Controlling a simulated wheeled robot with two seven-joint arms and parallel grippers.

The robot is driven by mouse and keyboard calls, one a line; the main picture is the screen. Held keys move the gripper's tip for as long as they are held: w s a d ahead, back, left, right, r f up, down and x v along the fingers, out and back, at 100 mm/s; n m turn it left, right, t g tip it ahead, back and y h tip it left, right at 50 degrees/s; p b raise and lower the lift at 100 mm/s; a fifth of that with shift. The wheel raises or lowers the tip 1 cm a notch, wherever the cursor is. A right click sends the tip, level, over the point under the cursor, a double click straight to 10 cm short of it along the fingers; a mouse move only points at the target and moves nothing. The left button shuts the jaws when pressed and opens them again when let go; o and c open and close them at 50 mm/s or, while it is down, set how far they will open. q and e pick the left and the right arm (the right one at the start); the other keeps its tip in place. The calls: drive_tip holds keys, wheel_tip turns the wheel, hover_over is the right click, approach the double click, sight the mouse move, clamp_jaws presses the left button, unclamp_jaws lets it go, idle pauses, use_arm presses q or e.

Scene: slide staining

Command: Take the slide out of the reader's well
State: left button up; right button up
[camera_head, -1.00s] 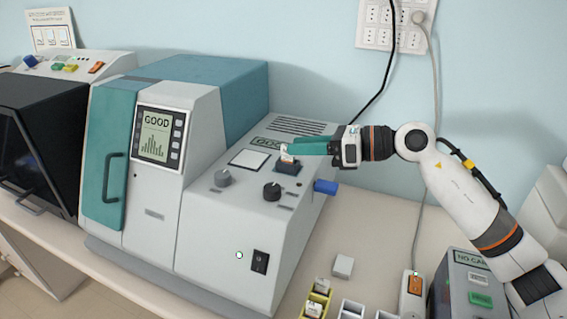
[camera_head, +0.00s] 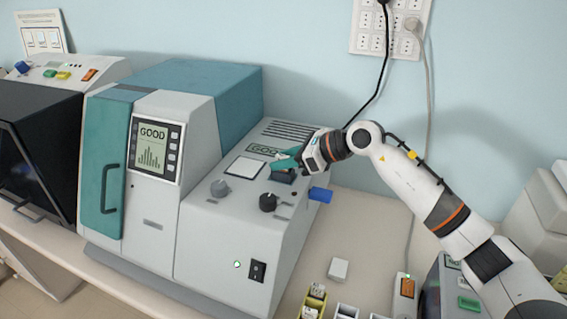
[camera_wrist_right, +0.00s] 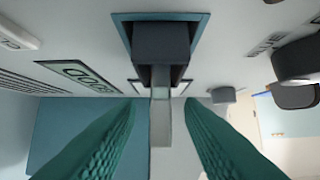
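The reader (camera_head: 225,215) is a grey and teal machine with a dark well (camera_head: 283,176) on its sloping top. In the right wrist view the well (camera_wrist_right: 160,42) is a dark block with a teal-edged surround. The slide (camera_wrist_right: 161,122), a thin pale strip, sticks out of it. My right gripper (camera_head: 283,160) is at the well, tilted down to the left. In the right wrist view its teal fingers (camera_wrist_right: 162,103) are spread, one on each side of the slide, with gaps between. In the head view the fingers mostly hide the slide. My left gripper is not in view.
The reader's screen (camera_head: 152,147) reads GOOD. Knobs (camera_head: 268,202) and a blue part (camera_head: 320,194) stick out near the well. Yellow and white holders (camera_head: 315,302) and a small white block (camera_head: 338,269) are on the bench in front. A black machine (camera_head: 40,150) stands left.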

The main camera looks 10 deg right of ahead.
drive_tip(key=shift+x, duration=1.3)
clamp_jaws()
drive_tip(key=shift+r, duration=0.1)
